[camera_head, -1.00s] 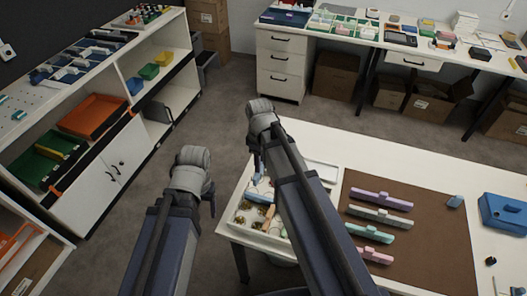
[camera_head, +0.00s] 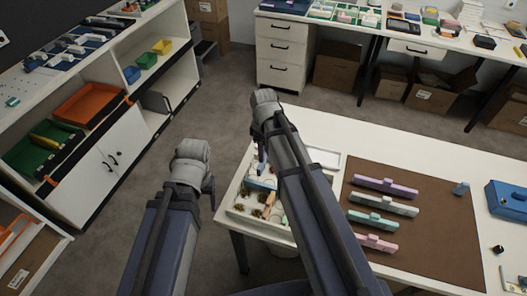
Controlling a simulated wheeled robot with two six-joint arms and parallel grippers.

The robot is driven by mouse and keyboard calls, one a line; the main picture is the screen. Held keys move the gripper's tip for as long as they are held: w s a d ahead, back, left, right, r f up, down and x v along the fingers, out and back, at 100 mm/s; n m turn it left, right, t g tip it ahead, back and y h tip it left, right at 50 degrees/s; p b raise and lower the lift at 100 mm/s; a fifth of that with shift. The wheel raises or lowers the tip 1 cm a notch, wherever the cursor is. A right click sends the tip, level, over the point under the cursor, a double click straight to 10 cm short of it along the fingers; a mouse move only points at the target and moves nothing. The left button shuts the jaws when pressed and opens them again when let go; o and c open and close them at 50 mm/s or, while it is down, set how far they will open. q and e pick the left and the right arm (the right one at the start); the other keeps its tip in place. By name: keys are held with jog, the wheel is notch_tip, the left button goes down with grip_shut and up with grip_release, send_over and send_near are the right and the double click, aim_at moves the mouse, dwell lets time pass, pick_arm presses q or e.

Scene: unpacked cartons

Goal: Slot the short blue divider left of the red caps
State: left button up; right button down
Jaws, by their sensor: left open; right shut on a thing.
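A white tray (camera_head: 233,203) with compartments stands at the table's left end, partly hidden by my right arm. It holds small brown-green pieces (camera_head: 243,208), an orange-pink piece (camera_head: 268,204) and pale pieces. I cannot make out the red caps. My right gripper (camera_head: 262,166) points down over the tray's far left part. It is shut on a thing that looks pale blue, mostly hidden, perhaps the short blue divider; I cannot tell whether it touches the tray. My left gripper (camera_head: 211,192) is open and empty, left of the table over the floor.
A blue box (camera_head: 508,203) stands at the right. Shelves stand at the left, another desk at the back.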

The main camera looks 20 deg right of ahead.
jog(key=shift+f+b, duration=3)
jog(key=shift+b, duration=0.15)
jog(key=shift+c, duration=2.3)
grip_release()
jog(key=shift+r, duration=0.1)
notch_tip(320, 180, up, 8)
jog(key=p, duration=0.8)
